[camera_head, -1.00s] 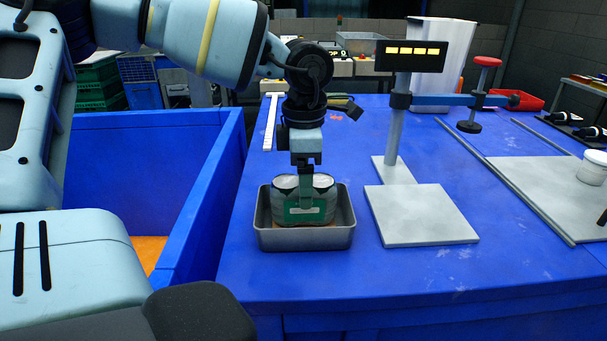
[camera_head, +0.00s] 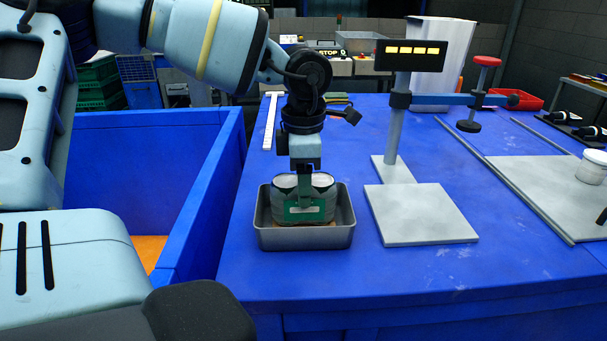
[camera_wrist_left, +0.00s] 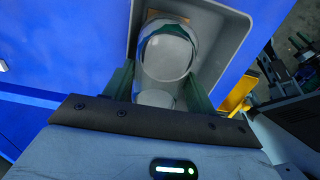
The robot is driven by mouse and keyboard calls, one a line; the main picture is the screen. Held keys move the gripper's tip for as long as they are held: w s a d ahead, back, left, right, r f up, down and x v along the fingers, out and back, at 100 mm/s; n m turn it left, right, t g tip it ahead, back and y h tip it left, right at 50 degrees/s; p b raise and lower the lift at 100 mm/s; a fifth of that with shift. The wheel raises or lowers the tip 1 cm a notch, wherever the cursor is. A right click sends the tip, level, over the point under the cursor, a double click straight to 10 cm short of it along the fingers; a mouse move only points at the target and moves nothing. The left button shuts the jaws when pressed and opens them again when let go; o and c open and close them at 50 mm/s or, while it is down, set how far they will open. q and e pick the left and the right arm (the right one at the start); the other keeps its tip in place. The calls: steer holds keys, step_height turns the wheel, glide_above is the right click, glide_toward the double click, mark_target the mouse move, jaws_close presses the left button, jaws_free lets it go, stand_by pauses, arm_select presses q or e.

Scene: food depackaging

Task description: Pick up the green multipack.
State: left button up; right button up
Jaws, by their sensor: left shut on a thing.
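The green multipack (camera_head: 287,211), grey cups with a green band around them, sits in a grey metal tray (camera_head: 348,232) on the blue table. My left gripper (camera_head: 304,190) points straight down into the tray and is shut on the multipack. In the left wrist view the clear-looking cups of the multipack (camera_wrist_left: 166,55) show between the two green fingers (camera_wrist_left: 158,92) of my left gripper, inside the tray (camera_wrist_left: 232,35). I cannot tell whether the pack touches the tray floor. My right gripper is not in view.
A post with a lit display (camera_head: 411,56) and a grey plate (camera_head: 420,215) stands right of the tray. A blue bin (camera_head: 195,215) is left of the table. A white jar (camera_head: 593,167) stands on a grey board (camera_head: 535,195) far right. The table front is clear.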

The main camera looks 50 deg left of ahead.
arm_select(q)
step_height(320, 180, up, 10)
steer(key=shift+r, duration=0.15)
stand_by(0.4)
